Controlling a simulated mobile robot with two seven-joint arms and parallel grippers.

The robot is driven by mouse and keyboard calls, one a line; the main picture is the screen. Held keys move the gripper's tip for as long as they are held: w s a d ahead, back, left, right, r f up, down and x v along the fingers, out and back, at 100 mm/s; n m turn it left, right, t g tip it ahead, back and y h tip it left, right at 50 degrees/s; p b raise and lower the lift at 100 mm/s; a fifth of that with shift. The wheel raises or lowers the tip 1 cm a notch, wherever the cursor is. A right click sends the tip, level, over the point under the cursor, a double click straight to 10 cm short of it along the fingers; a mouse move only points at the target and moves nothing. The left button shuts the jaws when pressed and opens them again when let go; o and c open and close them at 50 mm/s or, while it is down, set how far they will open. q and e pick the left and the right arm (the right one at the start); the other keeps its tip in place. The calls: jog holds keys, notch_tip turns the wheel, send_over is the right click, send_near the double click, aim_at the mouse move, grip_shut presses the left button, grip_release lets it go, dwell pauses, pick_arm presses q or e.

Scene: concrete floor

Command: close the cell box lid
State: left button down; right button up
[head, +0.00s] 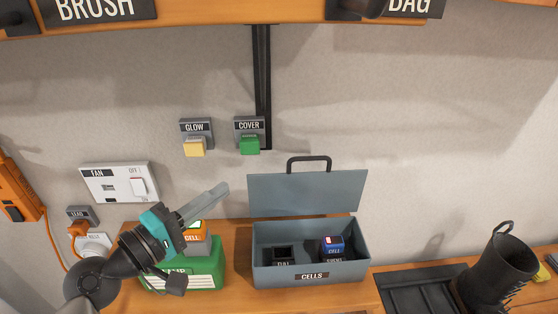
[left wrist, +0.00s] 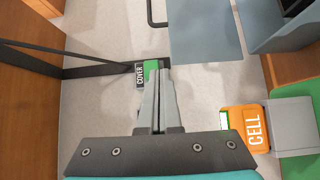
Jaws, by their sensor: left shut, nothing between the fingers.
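The grey-blue cell box (head: 263,274), labelled CELLS, stands on the wooden bench. Its lid (head: 308,192) is open and stands up at the back, with a dark handle (head: 309,160) on its top edge. Inside are a blue cell (head: 332,247) and a dark slot at left. My left gripper (head: 224,188) is shut and empty, in the air left of the lid and apart from it. In the left wrist view its fingers (left wrist: 158,72) show closed together, with the lid (left wrist: 205,32) beyond to the right. My right gripper is not in view.
An orange cell (head: 193,238) sits on a green unit (head: 208,272) left of the box, partly behind my left arm. On the wall are the green COVER switch (head: 250,146), yellow GLOW switch (head: 194,148) and FAN panel (head: 117,182). A black boot (head: 497,270) stands at right.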

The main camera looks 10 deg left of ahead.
pick_arm(q)
jog(key=shift+s+d+p+x, duration=0.3)
jog(key=shift+d+p+x, duration=0.25)
jog(key=shift+x, duration=1.7)
jog(key=shift+s+d+p+x, duration=0.3)
jog(key=shift+p+x, duration=0.5)
jog(key=shift+x, duration=1.45)
jog(key=shift+s+d+p+x, duration=0.25)
jog(key=shift+d+p+x, duration=0.35)
jog(key=shift+x, duration=1.65)
jog(key=shift+a+f, duration=0.1)
jog(key=shift+f, duration=0.05)
